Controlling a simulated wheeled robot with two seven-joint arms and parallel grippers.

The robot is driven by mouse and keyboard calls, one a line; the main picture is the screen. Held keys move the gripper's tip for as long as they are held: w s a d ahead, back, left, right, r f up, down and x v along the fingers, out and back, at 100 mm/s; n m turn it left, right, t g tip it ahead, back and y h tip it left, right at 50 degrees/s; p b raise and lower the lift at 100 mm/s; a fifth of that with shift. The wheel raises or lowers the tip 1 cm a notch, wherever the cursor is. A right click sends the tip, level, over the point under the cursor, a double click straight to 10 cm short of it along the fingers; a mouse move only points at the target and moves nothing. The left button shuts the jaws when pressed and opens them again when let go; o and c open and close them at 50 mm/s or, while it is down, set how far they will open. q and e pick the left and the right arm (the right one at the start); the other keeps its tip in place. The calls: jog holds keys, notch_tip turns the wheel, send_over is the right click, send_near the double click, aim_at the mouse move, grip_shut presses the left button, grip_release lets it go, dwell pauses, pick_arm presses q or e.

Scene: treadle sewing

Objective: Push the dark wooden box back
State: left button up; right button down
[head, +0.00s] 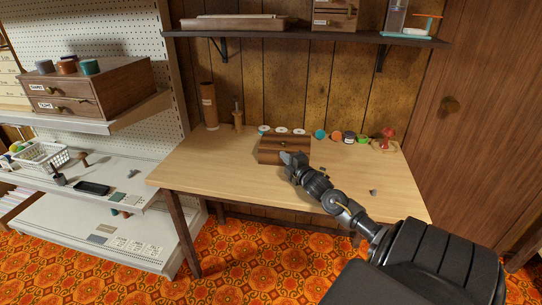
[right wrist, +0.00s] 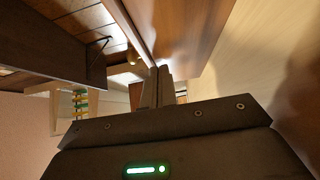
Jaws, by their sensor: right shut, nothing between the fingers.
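The dark wooden box (head: 270,156) sits on the light wooden table, near its middle and short of the back wall. Its front faces me, with a small knob on it. My right gripper (head: 293,160) is at the right part of the box's front, shut and empty. It hides that part of the front. In the right wrist view the shut fingers (right wrist: 158,84) point at a brown wooden face of the box (right wrist: 180,28). I cannot tell whether they touch it. My left gripper is not in view.
Behind the box stand several small jars (head: 320,135) and white-topped pots in a row, with a red pincushion-like item (head: 387,138) at the right. A tall brown cylinder (head: 209,105) stands back left. The table's front left (head: 205,172) is clear. A shelf (head: 300,35) hangs above.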

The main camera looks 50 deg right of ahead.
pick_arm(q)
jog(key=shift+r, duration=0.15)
pick_arm(e)
jog(key=shift+s, duration=0.2)
jog(key=a+p, duration=0.1)
jog(key=s+a, duration=0.1)
jog(key=s+a+p, duration=0.1)
jog(key=shift+a+r+p, duration=0.1)
jog(key=shift+a+p, duration=0.2)
jog(key=shift+a, duration=0.1)
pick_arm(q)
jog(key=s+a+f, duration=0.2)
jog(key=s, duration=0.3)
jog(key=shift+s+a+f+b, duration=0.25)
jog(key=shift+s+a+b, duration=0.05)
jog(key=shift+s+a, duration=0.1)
pick_arm(e)
jog(key=v, duration=0.9)
jog(key=shift+s, duration=0.3)
